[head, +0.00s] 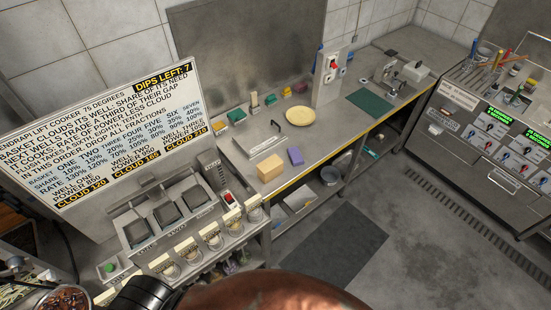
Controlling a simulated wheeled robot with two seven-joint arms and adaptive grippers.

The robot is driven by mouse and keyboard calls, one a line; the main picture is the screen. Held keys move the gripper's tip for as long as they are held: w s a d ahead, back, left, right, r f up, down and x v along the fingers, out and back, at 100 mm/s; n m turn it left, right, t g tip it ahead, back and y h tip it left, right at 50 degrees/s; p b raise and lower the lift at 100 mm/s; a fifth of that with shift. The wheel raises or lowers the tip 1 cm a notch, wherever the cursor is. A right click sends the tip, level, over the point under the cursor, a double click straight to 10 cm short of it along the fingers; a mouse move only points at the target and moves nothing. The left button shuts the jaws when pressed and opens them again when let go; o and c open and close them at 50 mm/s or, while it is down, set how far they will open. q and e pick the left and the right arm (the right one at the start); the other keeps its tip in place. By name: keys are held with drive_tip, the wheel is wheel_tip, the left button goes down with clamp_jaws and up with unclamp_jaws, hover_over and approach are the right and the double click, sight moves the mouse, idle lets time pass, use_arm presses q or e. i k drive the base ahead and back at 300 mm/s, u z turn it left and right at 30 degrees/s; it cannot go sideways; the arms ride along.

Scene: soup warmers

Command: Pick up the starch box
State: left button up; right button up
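No label reading starch can be made out, so I cannot tell for sure which item is the starch box. A tan box (269,167) sits on the steel counter near its front edge. A smaller purple block (296,156) lies just to its right, apart from it. Neither of my grippers shows in the head view.
A cooker with several baskets (168,213) and a large text sign (105,130) stand left. Open floor (425,240) lies right.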

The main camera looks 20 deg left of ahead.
sight(271, 168)
drive_tip(key=u, duration=0.5)
drive_tip(key=i, duration=1)
drive_tip(key=u, duration=0.55)
